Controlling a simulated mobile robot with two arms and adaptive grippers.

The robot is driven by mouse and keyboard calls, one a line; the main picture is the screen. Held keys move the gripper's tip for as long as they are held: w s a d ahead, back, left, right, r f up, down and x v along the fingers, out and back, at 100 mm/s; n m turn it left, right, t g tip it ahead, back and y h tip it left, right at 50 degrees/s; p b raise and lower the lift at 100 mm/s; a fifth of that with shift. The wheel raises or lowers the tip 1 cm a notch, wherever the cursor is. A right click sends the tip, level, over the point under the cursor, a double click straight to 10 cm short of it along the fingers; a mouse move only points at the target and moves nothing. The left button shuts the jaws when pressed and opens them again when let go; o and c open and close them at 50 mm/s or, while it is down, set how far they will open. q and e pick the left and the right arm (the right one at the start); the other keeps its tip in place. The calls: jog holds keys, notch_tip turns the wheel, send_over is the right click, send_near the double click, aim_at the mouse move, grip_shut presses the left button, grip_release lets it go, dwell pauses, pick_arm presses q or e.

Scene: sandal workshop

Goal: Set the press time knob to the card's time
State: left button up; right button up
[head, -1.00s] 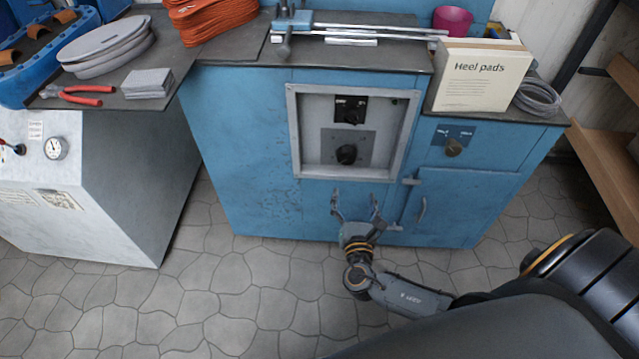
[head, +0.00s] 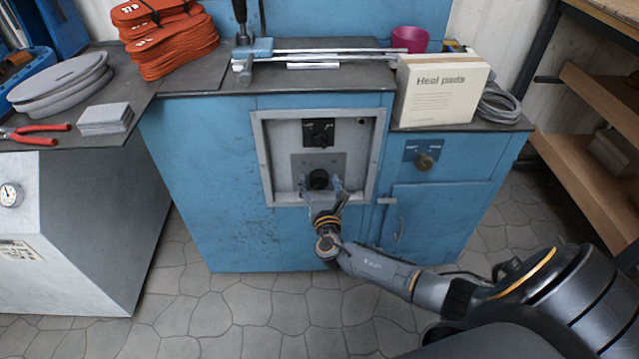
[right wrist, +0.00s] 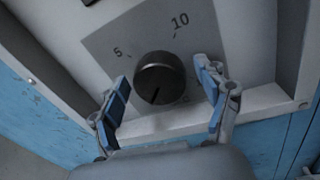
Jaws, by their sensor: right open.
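The press time knob (head: 319,180) is the lower black knob on the grey panel recessed in the blue cabinet. In the right wrist view the knob (right wrist: 159,78) is round and dark, with the numbers 5 and 10 on the plate (right wrist: 112,40) around it. The card with the time is not identifiable. My left gripper is not in view.
An upper black switch (head: 318,132) sits above the knob. A raised grey frame (head: 262,160) surrounds the panel. A Heel pads box (head: 440,92) and a clamp bar (head: 335,54) lie on top.

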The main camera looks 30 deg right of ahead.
jog(key=shift+w, duration=0.1)
jog(key=c, duration=1.1)
jog(key=shift+c, duration=0.2)
